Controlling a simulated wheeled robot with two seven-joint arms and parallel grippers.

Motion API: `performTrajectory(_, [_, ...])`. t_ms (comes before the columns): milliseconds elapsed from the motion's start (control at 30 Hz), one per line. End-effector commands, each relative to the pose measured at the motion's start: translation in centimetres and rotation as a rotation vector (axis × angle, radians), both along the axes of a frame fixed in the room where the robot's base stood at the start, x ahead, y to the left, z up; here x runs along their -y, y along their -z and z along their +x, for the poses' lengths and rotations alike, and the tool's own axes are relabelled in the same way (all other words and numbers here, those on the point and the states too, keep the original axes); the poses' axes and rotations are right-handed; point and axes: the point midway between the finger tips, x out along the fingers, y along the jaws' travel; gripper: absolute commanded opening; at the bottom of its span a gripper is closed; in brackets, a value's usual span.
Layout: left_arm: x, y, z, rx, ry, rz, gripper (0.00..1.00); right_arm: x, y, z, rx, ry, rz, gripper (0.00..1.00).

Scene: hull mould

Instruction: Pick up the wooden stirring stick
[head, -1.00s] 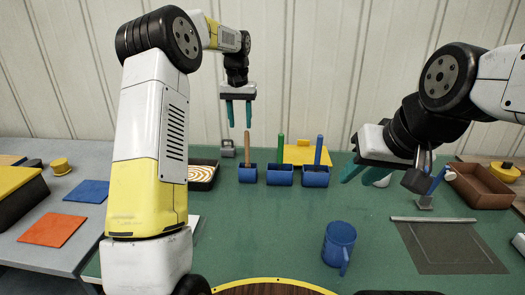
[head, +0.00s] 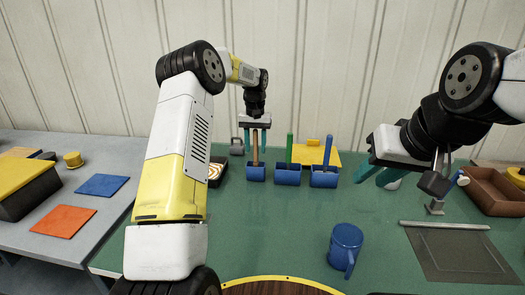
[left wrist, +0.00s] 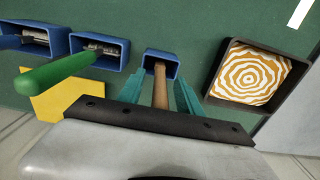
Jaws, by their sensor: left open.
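The wooden stirring stick (head: 255,157) stands upright in a small blue holder (head: 255,174), the leftmost of three. My left gripper (head: 256,147) is open and lowered over it, with a teal finger on each side of the stick. In the left wrist view, the stick (left wrist: 160,88) lies between the two fingers (left wrist: 160,95), with a gap visible on both sides. Its lower end is hidden inside the holder (left wrist: 163,58). My right gripper (head: 378,178) is at the right above the green table, its teal fingers apart and nothing visible between them.
A green stick (head: 289,148) and a blue stick (head: 327,151) stand in the neighbouring blue holders. A dark tray with a swirl pattern (left wrist: 250,75) is close beside the left fingers. A blue mug (head: 345,246) stands nearer, and the table (head: 270,220) between is clear.

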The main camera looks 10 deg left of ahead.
Motion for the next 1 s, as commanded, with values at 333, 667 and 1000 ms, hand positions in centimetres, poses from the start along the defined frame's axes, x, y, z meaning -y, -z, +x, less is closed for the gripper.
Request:
performTrajectory(333, [0.0,0.1,0.0,0.000,0.000,0.000,0.18,0.0,0.0,0.0,0.000,0.000,0.000,0.32])
performTrajectory(667, [0.0,0.0,0.0,0.001,0.000,0.000,0.00,0.0,0.0,0.0,0.000,0.000,0.000,0.32])
performTrajectory(1000, [0.0,-3.1,0.1,0.004,0.000,-0.001,0.00,0.0,0.0,0.0,0.000,0.000,0.000,0.32])
